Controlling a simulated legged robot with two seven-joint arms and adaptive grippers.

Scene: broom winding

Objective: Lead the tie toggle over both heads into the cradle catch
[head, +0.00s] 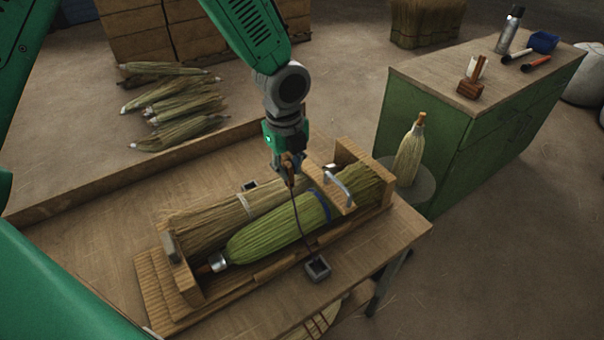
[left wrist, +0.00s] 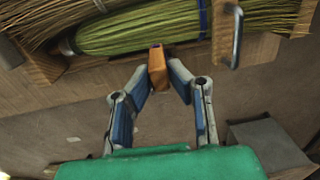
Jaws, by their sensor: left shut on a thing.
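My left gripper (head: 289,168) is shut on the tie toggle (left wrist: 157,68), a small orange-brown block between its fingertips in the left wrist view. The gripper hangs above the two broom heads. A dark cord runs from the toggle down across the green head (head: 275,230) to a grey block (head: 318,268) on the near side. The straw-coloured head (head: 205,224) lies behind the green one in the wooden cradle (head: 160,290). A small grey fitting (head: 248,186) shows at the far side; I cannot tell whether it is the catch. My right gripper is not in view.
A curved metal handle (head: 338,186) rises from the cradle's right end, near the gripper. A raised ledge (head: 130,178) runs along the bench's far edge. A green cabinet (head: 440,130) and a stool with a small broom (head: 409,155) stand to the right.

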